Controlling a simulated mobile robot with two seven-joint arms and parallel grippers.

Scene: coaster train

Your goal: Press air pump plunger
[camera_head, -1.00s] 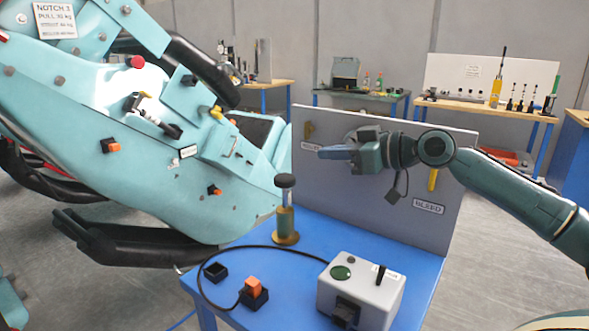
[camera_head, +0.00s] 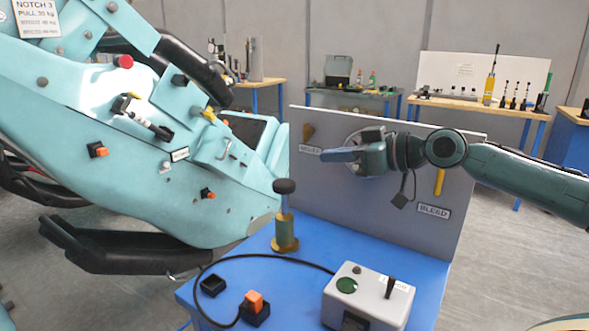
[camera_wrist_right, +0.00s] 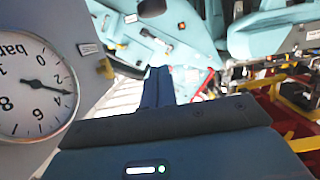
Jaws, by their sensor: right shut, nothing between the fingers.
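The air pump (camera_head: 285,228) stands upright on the blue table, a brass and green cylinder on a round base. Its plunger is up, with a black knob (camera_head: 284,186) on a thin rod. My right gripper (camera_head: 324,155) is shut and empty, pointing left in front of the grey panel. It is above and to the right of the knob, apart from it. In the right wrist view the shut fingers (camera_wrist_right: 158,86) point at the teal coaster car. The pump cannot be made out there. My left gripper is out of view.
The grey panel (camera_head: 465,150) carries a pressure gauge (camera_wrist_right: 35,85), a yellow lever (camera_head: 439,181) and a BLEED label. A grey control box (camera_head: 372,296), an orange button (camera_head: 254,302) and a black cable lie in front. The teal coaster car (camera_head: 110,175) fills the left.

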